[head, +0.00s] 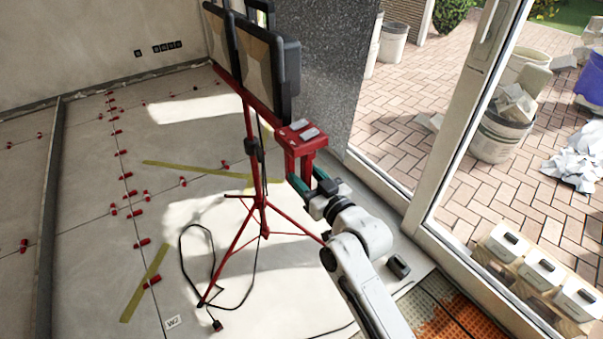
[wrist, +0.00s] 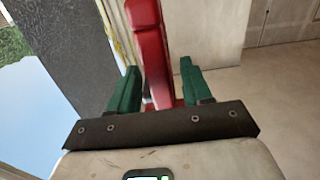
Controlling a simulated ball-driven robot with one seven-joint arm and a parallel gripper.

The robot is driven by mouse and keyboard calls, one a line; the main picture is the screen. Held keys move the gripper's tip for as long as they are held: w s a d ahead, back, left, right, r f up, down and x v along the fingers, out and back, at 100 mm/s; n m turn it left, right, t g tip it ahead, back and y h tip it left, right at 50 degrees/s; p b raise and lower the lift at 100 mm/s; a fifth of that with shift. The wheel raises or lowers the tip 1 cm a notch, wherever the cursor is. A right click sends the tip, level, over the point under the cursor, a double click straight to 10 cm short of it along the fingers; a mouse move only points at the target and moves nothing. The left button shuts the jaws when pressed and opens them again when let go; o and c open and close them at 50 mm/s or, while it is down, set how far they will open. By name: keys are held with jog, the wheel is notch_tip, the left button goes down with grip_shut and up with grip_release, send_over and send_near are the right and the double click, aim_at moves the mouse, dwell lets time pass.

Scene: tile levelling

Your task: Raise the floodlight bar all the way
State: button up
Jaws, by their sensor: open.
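The red floodlight bar (head: 228,86) sits on a red tripod (head: 263,203) with a dark collar on its mast. Two dark floodlights (head: 268,62) are fixed along the bar. At its right end is a red bracket (head: 303,134) with a downward grip. My gripper (head: 309,180) is at the lower part of this grip, its green fingers open. In the wrist view, my gripper (wrist: 159,78) has one finger on each side of the red grip (wrist: 150,45), with gaps visible. The exact contact is hidden.
A black cable (head: 184,262) loops over the tiled floor by the tripod legs. Red levelling clips (head: 131,194) line the tile joints. A dark stone pillar (head: 318,75) and a glass door frame (head: 440,140) stand close to the right.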

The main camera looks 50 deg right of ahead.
jog(key=shift+x, duration=1.1)
jog(key=shift+c, duration=0.5)
grip_shut()
